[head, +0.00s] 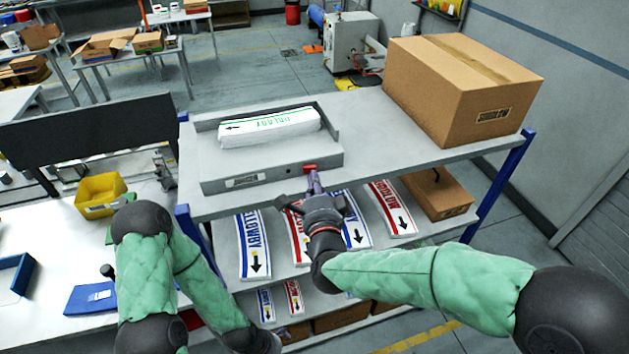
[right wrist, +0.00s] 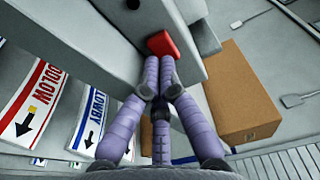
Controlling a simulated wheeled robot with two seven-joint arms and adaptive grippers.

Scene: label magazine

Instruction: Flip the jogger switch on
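The jogger (head: 219,178) is a grey open tray on the top shelf, holding a white label stack with green print (head: 268,126). Its red switch (head: 310,168) sits on the front face near the right end. In the right wrist view the red switch (right wrist: 163,44) is just beyond my fingertips. My right gripper (head: 315,182) has its purple fingers drawn together with nothing visible between them (right wrist: 160,88). The fingertips are at the switch, and I cannot tell whether they touch it. My left arm hangs at the lower left; its gripper (head: 262,342) is only partly visible, low beside the rack.
A large cardboard box (head: 455,90) stands on the top shelf to the right. Label stacks (head: 391,208) lie on the shelf below, under my right arm. A side table with a yellow bin (head: 98,194) is at the left. The shelf between jogger and box is clear.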

